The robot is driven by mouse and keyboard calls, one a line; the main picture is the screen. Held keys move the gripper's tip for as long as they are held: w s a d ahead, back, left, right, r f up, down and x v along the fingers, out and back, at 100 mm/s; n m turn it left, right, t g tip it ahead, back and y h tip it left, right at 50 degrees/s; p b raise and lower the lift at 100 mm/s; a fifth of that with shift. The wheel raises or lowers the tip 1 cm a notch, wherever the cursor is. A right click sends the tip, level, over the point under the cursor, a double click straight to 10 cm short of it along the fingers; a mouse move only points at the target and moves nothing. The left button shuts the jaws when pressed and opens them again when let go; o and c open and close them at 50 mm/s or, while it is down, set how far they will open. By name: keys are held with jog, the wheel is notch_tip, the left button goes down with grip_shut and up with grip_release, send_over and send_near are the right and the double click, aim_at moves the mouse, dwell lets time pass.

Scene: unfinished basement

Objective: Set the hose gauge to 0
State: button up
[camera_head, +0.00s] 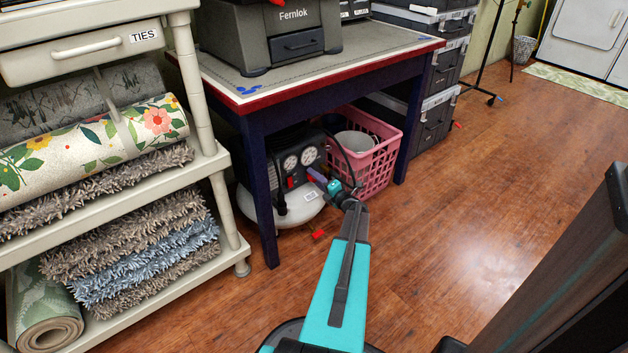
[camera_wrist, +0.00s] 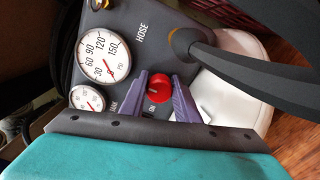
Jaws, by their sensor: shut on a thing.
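The air compressor (camera_head: 295,208) stands on the floor under the workbench, with its dark control panel facing me. In the wrist view, the larger white gauge (camera_wrist: 104,55) reads up to 150 PSI and sits beside the word HOSE. Its red needle points toward the low end; the exact value is too small to read. A smaller white gauge (camera_wrist: 87,98) sits below it, by a partly covered label. My gripper (camera_head: 315,177) hides part of the panel in the head view.
The workbench (camera_head: 270,92) overhangs the compressor, with a leg (camera_head: 260,195) close on the left. A pink basket (camera_head: 378,160) stands just right of it. A black hose (camera_wrist: 235,70) crosses beside my gripper.

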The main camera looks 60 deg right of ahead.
jog(key=shift+w+a, duration=0.1)
jog(key=shift+a, duration=0.05)
jog(key=o, duration=1.1)
jog(key=shift+c, duration=0.2)
jog(key=shift+s, duration=0.25)
jog(key=p+v, duration=0.4)
jog(key=v, duration=0.9)
jog(key=shift+s, duration=0.2)
jog(key=shift+a, duration=0.1)
